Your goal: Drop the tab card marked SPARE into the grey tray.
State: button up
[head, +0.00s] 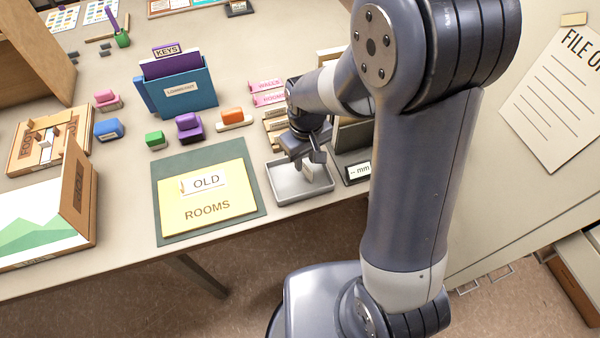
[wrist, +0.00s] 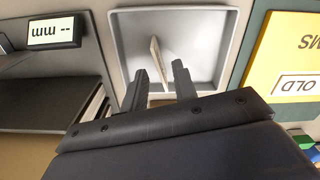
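The grey tray (head: 287,191) sits near the front edge of the desk, and it fills the top middle of the wrist view (wrist: 122,40). My gripper (head: 308,157) is just above the tray, pointing down into it. In the wrist view its two fingers (wrist: 160,75) stand apart, so it is open. A pale card (wrist: 157,62) shows nearly edge-on between and beyond the fingertips, slightly tilted, with gaps to the fingers. In the head view the card (head: 308,173) is below the fingers, within the tray's outline. I cannot read its marking or tell whether it touches the tray floor.
A yellow folder marked OLD ROOMS (head: 208,208) lies on a green mat left of the tray. A small "-- mm" display (head: 358,172) stands right of it. Pink and tan tab cards (head: 267,92) are behind. A blue holder with a KEYS card (head: 182,88) stands further back.

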notch_tip(320, 180, up, 11)
jog(key=shift+f+b, duration=0.15)
jog(key=shift+b, duration=0.25)
notch_tip(320, 180, down, 10)
jog(key=shift+f+p, duration=0.1)
jog(key=shift+p, duration=0.75)
jog(key=shift+r+p, duration=1.4)
jog(key=shift+r, duration=0.7)
jog(key=shift+f, duration=0.1)
